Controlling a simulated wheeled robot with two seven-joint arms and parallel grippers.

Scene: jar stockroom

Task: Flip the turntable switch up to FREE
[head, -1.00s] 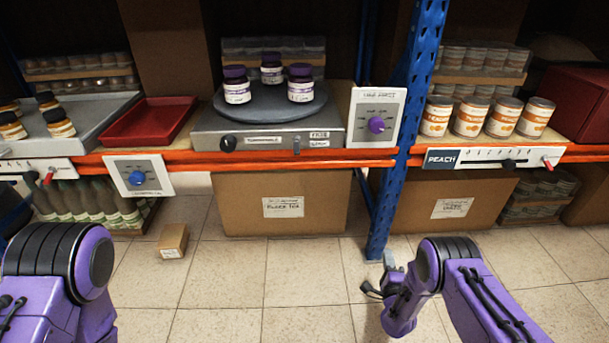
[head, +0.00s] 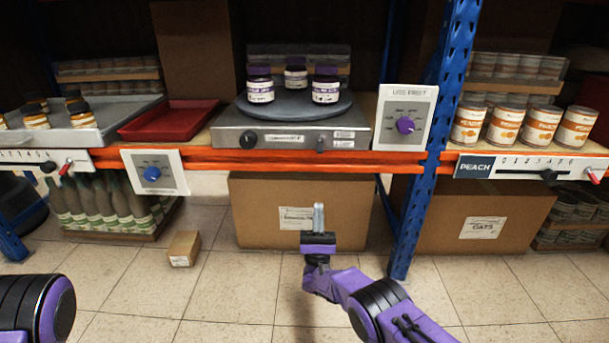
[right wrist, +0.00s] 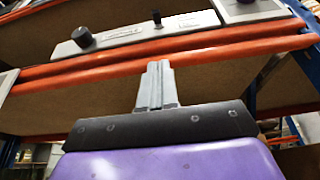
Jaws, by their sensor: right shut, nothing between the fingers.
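The turntable (head: 240,108) is a dark round plate on a grey base (head: 225,137), holding three purple-lidded jars (head: 260,86). The switch also shows in the right wrist view (right wrist: 157,18). My right gripper (head: 318,208) is shut and empty, below and in front of the switch, apart from it. In the right wrist view its fingers (right wrist: 155,75) point up toward the orange beam. My left gripper is out of view.
An orange beam (head: 290,168) runs below the turntable base. A black knob (head: 249,138) is on the base's left. A cardboard box (head: 245,215) sits below.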

